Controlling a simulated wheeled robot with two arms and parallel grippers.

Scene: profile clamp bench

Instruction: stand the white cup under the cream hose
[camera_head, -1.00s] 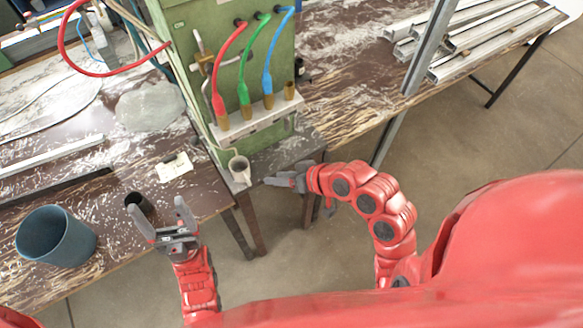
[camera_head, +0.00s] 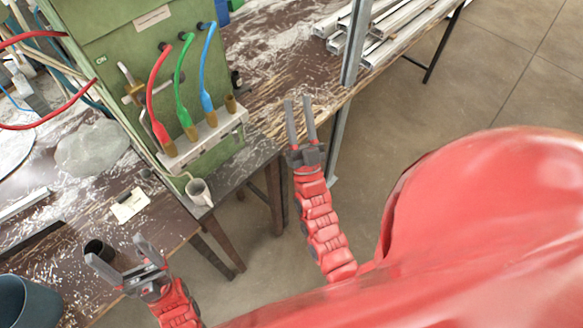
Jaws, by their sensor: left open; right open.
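The white cup (camera_head: 201,194) stands upright on the dark corner of the bench at the foot of the green cabinet. The thin cream hose (camera_head: 187,176) comes down the cabinet's left side, and its end curves over the cup's rim. Whether the tip is exactly above the opening is hard to tell. My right gripper (camera_head: 299,105) is open and empty, to the right of the cup and well apart from it, fingers pointing up the picture. My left gripper (camera_head: 117,254) is open and empty at the lower left, beside a small dark cup (camera_head: 98,249).
Red (camera_head: 158,108), green (camera_head: 181,85) and blue (camera_head: 205,75) hoses hang on the green cabinet (camera_head: 98,42). A blue-grey bucket (camera_head: 14,304) stands at the lower left. A label card (camera_head: 130,205) lies on the bench. A metal post (camera_head: 355,45) and metal profiles (camera_head: 400,32) are at upper right.

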